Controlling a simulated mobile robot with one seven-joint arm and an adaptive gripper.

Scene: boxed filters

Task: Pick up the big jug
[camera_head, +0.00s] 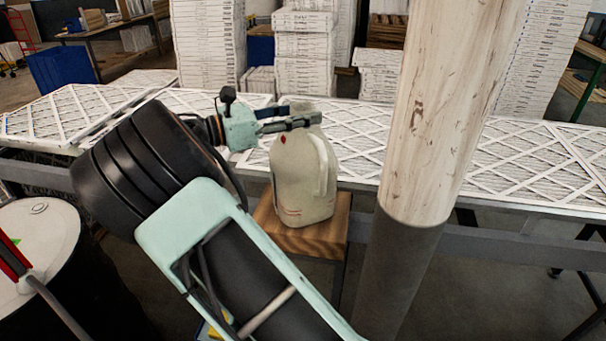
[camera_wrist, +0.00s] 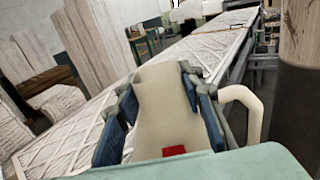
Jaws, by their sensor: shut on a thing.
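The big jug (camera_head: 303,180) is beige with a looped handle on its right side and a small red mark near the top. In the head view it stands upright at the small wooden stool (camera_head: 318,232); I cannot tell whether its base touches the wood. My gripper (camera_head: 300,121) reaches in from the left and is shut around the jug's upper part. In the wrist view the jug (camera_wrist: 163,105) lies between the two blue-padded fingers (camera_wrist: 165,110), with its pale handle (camera_wrist: 246,105) outside them on the right. The jug's top is partly hidden by the fingers.
A thick post (camera_head: 425,120) stands close to the right of the jug. Behind the jug a long table bears flat white filters (camera_head: 520,155), with tall filter stacks (camera_head: 205,45) beyond. A dark drum with a pale lid (camera_head: 38,238) stands at the lower left.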

